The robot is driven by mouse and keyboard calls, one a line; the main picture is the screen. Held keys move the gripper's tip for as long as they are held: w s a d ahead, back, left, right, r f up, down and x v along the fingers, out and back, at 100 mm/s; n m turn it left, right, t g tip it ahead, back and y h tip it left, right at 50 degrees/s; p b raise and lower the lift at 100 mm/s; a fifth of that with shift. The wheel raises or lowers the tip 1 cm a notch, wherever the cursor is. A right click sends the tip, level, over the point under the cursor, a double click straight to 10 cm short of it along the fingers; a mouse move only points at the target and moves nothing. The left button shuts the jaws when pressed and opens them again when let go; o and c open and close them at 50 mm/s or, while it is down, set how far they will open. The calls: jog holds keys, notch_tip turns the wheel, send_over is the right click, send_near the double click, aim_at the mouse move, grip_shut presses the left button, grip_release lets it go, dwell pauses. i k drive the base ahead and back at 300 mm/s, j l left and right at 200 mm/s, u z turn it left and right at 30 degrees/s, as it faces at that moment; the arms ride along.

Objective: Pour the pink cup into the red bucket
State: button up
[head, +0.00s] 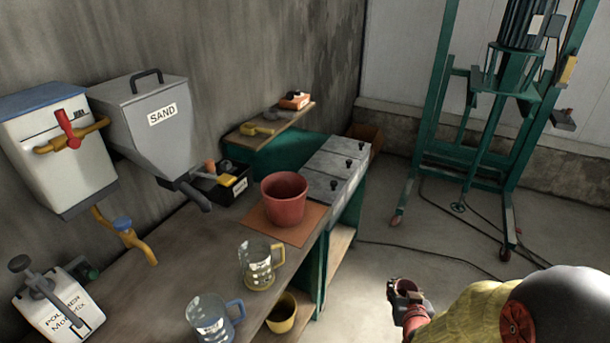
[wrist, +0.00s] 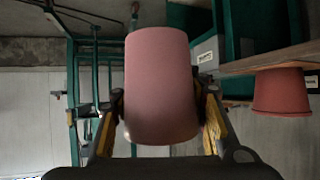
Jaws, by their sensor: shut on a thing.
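The pink cup (wrist: 160,85) fills the middle of the wrist view, between the two fingers of my gripper (wrist: 162,112), which is shut on it. In the head view my gripper (head: 407,291) is at the lower right, off the bench's right side, and the cup is small and hard to make out there. The red bucket (head: 284,200) stands upright on an orange-brown mat (head: 300,234) on the bench, to the left of my gripper and apart from it. The bucket also shows upside down at the right of the wrist view (wrist: 281,92). The cup's contents are hidden.
A yellow-handled glass jug (head: 257,266) and a blue-handled one (head: 211,318) stand near the bench's front. A yellow bucket (head: 282,314) is below its edge. A sand hopper (head: 158,120) hangs on the wall. Floor between the bench and green frame (head: 432,140) is mostly free.

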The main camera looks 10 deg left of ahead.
aim_at(283, 193)
jog(key=i+l+u, duration=0.1)
jog(key=i+l, duration=0.3)
jog(key=l, duration=0.15)
jog(key=i+l, duration=0.4)
jog(key=l, duration=0.15)
jog(key=u, duration=2.15)
jog(key=l, duration=0.1)
